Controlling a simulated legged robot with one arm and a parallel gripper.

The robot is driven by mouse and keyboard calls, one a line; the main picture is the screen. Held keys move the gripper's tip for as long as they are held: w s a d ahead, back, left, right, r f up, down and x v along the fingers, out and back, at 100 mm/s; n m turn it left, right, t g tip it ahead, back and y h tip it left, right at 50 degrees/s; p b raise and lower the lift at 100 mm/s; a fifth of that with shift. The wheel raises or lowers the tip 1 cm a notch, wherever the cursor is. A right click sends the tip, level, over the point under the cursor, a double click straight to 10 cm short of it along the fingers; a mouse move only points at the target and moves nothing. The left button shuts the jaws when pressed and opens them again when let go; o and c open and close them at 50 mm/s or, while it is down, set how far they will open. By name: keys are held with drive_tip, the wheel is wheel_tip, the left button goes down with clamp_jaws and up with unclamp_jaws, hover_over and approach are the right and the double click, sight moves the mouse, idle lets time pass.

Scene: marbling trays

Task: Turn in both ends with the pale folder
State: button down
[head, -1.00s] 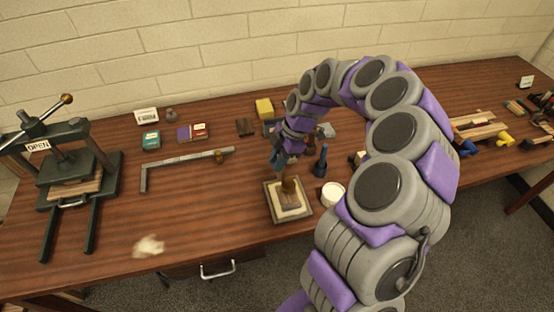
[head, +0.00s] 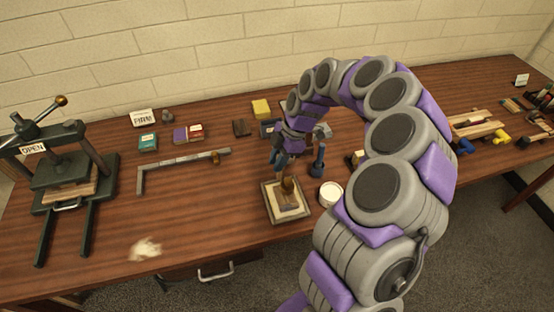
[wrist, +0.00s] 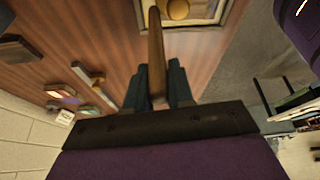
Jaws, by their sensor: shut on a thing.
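A square tray (head: 271,212) with a pale rim lies near the table's front edge in the head view. Inside it is a darker flat piece (head: 288,203) with a rounded brown knob-like thing (head: 287,184) on it. The wrist view shows the tray's rim (wrist: 220,16) and a golden round knob (wrist: 178,8). My gripper (wrist: 158,96) is shut on a narrow tan-brown tool (wrist: 156,50), which points toward the tray. In the head view my gripper (head: 279,163) is just behind and above the tray. I cannot tell whether the tool touches anything; its tip is unclear.
A white round pot (head: 330,194) and a dark blue upright tool (head: 318,161) stand right of the tray. A metal square (head: 185,165) lies left. A press (head: 66,180) with an OPEN sign is at far left. A pale scrap (head: 146,249) lies front left.

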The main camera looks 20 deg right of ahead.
drive_tip(key=shift+d+f, duration=0.1)
drive_tip(key=shift+d, duration=0.15)
drive_tip(key=shift+d, duration=0.15)
idle(0.4)
drive_tip(key=shift+f+b, duration=0.3)
drive_tip(key=shift+b, duration=0.15)
drive_tip(key=shift+d, duration=0.25)
idle(0.3)
drive_tip(key=shift+d, duration=0.2)
drive_tip(key=shift+f+b, duration=0.3)
drive_tip(key=shift+b, duration=0.1)
idle(0.4)
drive_tip(key=shift+d, duration=0.2)
drive_tip(key=shift+d, duration=0.25)
